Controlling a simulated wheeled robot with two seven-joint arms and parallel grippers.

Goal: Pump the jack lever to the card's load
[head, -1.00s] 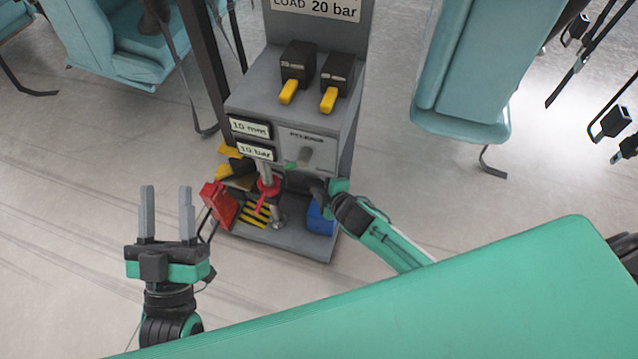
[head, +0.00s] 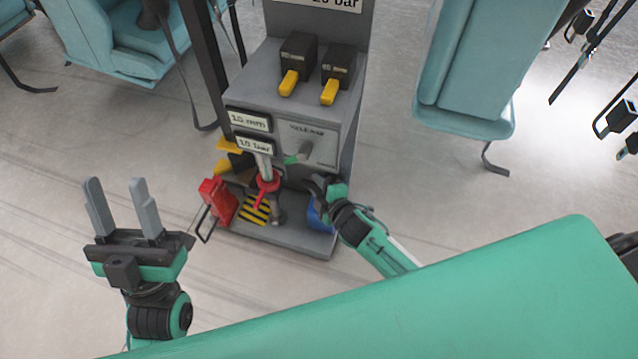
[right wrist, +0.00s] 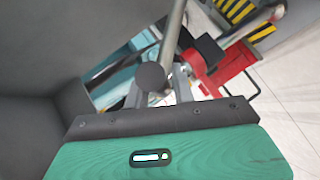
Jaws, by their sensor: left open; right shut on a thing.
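The grey jack stand (head: 318,115) stands ahead with two readouts, the upper (head: 249,121) reading about 10 mm and the lower (head: 255,144) about 10 bar. The load card (head: 322,3) is cut off at the top; "bar" shows. My right gripper (head: 318,187) is at the stand's lower front, shut on the jack lever. In the right wrist view the lever (right wrist: 174,30) is a grey rod with a dark ball end between the fingers. The grip is mostly hidden in the head view. My left gripper (head: 124,210) is open and empty, left of the stand.
A red box with a wire handle (head: 218,202), a red ring (head: 266,188) and a striped plate (head: 256,210) sit low on the stand. Two yellow-handled dark blocks are on top. Teal seats (head: 465,75) stand around. The floor at left is clear.

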